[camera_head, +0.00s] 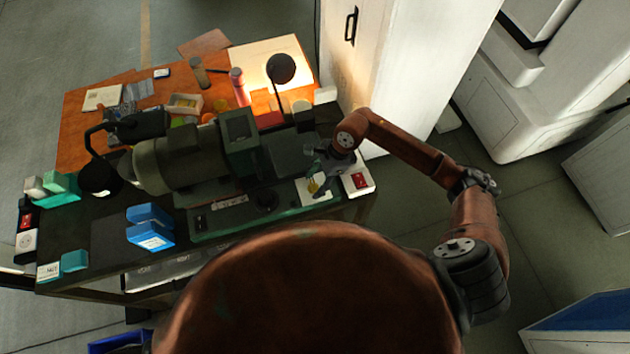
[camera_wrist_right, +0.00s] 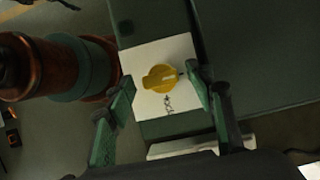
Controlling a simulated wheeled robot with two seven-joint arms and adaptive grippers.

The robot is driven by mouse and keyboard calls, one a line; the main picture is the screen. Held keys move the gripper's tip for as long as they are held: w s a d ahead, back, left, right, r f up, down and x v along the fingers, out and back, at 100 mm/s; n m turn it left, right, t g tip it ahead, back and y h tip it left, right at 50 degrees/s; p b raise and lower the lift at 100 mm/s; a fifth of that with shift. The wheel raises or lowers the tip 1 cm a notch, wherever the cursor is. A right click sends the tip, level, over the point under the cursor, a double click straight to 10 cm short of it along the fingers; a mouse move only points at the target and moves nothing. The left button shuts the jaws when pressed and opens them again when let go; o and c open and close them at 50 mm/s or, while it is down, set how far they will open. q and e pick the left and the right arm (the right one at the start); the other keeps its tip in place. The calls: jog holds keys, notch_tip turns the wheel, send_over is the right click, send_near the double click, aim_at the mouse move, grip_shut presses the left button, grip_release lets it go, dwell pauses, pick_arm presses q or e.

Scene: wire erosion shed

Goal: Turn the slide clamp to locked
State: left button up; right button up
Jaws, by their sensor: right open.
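The slide clamp is a yellow knob (camera_wrist_right: 162,78) on a white plate (camera_wrist_right: 145,55) in the right wrist view. In the head view the knob (camera_head: 313,186) shows small beside my right gripper (camera_head: 318,185), at the right end of the machine. My left gripper is not in view.
A dark green machine (camera_head: 180,160) fills the bench's middle. A white box with a red switch (camera_head: 358,181) sits just right of the clamp. Blue bins (camera_head: 150,238) stand at the front left.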

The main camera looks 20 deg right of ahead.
jog(key=shift+c, duration=0.3)
jog(key=c, duration=1.1)
